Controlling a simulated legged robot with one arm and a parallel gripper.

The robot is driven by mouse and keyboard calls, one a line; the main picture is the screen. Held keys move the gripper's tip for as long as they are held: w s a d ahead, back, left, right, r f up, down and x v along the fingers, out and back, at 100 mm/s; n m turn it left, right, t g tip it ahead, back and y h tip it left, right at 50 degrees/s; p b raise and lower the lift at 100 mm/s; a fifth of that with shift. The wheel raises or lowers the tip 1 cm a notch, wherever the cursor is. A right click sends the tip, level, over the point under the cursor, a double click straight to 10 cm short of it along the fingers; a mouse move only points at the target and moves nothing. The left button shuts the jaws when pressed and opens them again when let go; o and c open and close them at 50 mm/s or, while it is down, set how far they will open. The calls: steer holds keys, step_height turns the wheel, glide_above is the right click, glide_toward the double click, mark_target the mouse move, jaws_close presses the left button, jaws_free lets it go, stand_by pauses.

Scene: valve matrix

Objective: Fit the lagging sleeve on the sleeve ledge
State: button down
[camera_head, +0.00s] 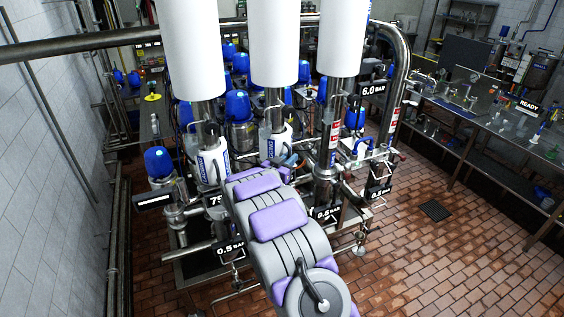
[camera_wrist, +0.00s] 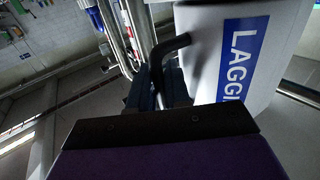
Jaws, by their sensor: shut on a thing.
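A white lagging sleeve (camera_wrist: 240,50) with a blue label reading "LAGGI..." fills the upper right of the wrist view. A dark bent handle (camera_wrist: 172,46) stands out from its left side. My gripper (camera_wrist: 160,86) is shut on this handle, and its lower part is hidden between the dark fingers. In the head view my arm covers the gripper. Two white sleeve-like bodies with blue labels stand just beyond it, one on the left (camera_head: 212,162) and one in the middle (camera_head: 274,142). I cannot tell which is the held one. I cannot make out the sleeve ledge.
Large white cylinders (camera_head: 274,40) hang over the steel pipework. Blue-capped valves (camera_head: 158,162) and black pressure signs (camera_head: 326,213) crowd around my arm. A steel bench (camera_head: 500,130) runs along the right. The brick floor (camera_head: 440,260) at right front is clear.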

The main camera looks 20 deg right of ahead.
steer(key=shift+a+f, duration=0.2)
steer(key=shift+a, duration=0.4)
steer(key=c, duration=1.4)
jaws_free()
steer(key=shift+d, duration=0.6)
steer(key=o, duration=0.3)
steer(key=shift+a, duration=0.1)
steer(key=shift+o, duration=0.4)
steer(key=shift+a, duration=0.85)
steer(key=shift+d, duration=0.5)
